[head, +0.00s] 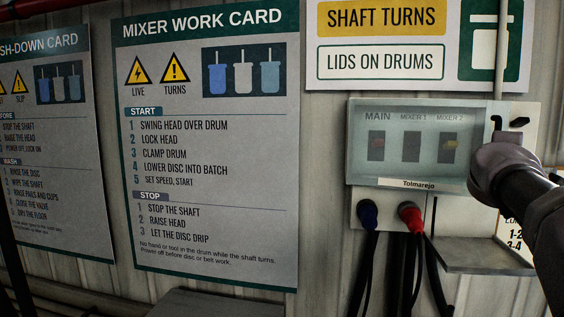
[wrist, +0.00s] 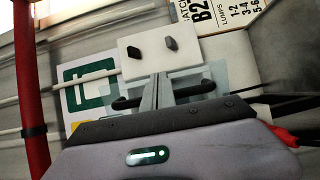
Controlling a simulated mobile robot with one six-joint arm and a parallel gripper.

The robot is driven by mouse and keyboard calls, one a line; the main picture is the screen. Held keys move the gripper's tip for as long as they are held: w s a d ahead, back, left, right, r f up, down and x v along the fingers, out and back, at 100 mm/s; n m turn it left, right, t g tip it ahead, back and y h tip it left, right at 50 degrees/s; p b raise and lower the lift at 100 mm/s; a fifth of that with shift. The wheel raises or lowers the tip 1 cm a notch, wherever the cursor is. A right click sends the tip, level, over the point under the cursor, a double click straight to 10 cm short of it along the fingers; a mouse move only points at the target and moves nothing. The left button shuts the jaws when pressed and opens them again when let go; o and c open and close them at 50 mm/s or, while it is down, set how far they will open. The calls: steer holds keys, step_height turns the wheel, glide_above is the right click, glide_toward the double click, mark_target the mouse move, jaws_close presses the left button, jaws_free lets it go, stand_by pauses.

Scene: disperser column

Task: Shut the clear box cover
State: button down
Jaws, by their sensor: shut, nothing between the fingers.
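The clear box cover (head: 365,165) is a translucent pane in front of the switch box, over the switches marked MAIN, MIXER 1 and MIXER 2. I cannot tell whether it lies flush. A label reading Tolmarejo (head: 419,183) is along its bottom edge. My gripper (wrist: 158,84) is shut and empty, its fingers together in the wrist view. In the head view my gripper is at the cover's right edge, hiding part of it; contact is unclear. In the wrist view, a pale translucent pane (wrist: 213,77) and a dark curved bar (wrist: 126,103) show behind the fingers.
Two dark knobs (wrist: 135,53) (wrist: 170,44) stand on a white plate right of the cover. Blue (head: 367,213) and red (head: 410,215) cable plugs hang below the box. A grey shelf (head: 470,255) sits lower right. A red pipe (wrist: 32,90) crosses the wrist view's left.

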steer(key=w+d+t+y+p, duration=0.1)
steer(key=w+d+p, duration=0.1)
steer(key=w, duration=0.3)
steer(key=shift+w+d+n, duration=0.4)
steer(key=shift+d, duration=0.3)
